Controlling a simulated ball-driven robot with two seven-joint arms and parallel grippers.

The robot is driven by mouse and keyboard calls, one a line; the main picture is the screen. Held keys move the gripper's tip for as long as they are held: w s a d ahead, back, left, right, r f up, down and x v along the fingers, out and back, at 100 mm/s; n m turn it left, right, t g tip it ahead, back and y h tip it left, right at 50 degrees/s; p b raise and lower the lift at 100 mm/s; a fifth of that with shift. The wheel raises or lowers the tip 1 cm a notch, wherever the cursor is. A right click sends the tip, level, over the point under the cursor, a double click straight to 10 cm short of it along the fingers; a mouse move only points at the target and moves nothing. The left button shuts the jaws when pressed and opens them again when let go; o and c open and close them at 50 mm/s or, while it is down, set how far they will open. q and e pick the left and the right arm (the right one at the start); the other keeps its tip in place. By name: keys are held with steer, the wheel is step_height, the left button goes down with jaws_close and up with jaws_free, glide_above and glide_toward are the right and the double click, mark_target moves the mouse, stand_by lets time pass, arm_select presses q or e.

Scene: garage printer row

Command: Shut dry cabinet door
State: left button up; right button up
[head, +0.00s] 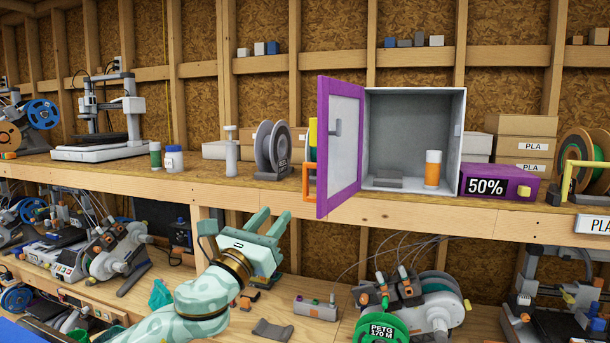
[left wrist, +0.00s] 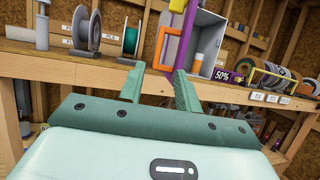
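The dry cabinet (head: 412,135) is a white box on the upper shelf. Its door (head: 341,145), purple-framed with a pale panel, stands open, swung out on the cabinet's left side. An orange handle (head: 309,182) sits on the door's outer face; it also shows in the left wrist view (left wrist: 167,45). An orange bottle with a white cap (head: 433,169) and a grey block stand inside. My left gripper (head: 272,222) is open and empty, below and left of the door, in front of the shelf edge. In the left wrist view its fingers (left wrist: 156,84) are apart, below the handle. My right gripper is not in view.
A purple box reading 50% (head: 498,183) stands right of the cabinet. Spools (head: 272,147) and small bottles (head: 173,158) stand left of the door. The shelf's front edge (head: 250,196) lies just behind my gripper. A lower bench (head: 275,312) holds printers and parts.

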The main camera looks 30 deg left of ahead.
mark_target(304, 180)
arm_select(q)
steer(key=p+x, duration=0.4)
steer(key=x, duration=1)
steer(key=shift+w+p, duration=0.3)
steer(key=shift+p, duration=0.1)
steer(key=shift+w, duration=0.35)
steer(key=shift+s, duration=0.1)
jaws_close()
